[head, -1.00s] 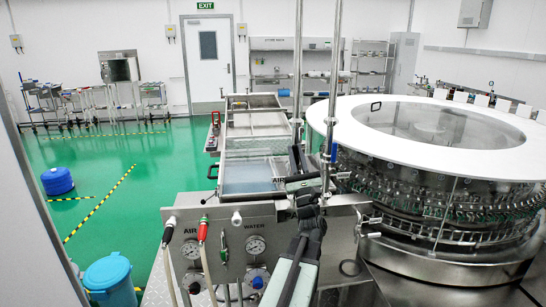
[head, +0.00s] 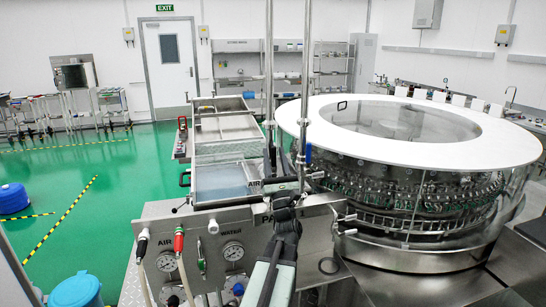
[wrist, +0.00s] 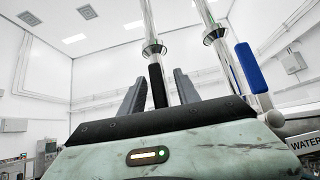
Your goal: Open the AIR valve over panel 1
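In the wrist view a black lever handle (wrist: 156,86) hangs by the left steel pipe, and a blue lever handle (wrist: 249,68) is by the right pipe. The black one appears to be the AIR valve, as an AIR label (head: 254,184) is below the left pipe in the head view. My gripper (wrist: 160,74) is open, pointing up at the pipes. Its two grey fingers appear either side of the black handle, with gaps showing. I cannot tell how far the handle is from them in depth. In the head view my gripper (head: 277,162) partly hides the left pipe's lower end.
A steel panel (head: 206,222) with AIR and WATER gauges and hoses stands front left. The large round washer (head: 315,128) with a white top is on the right. A WATER label (wrist: 309,142) is right in the wrist view.

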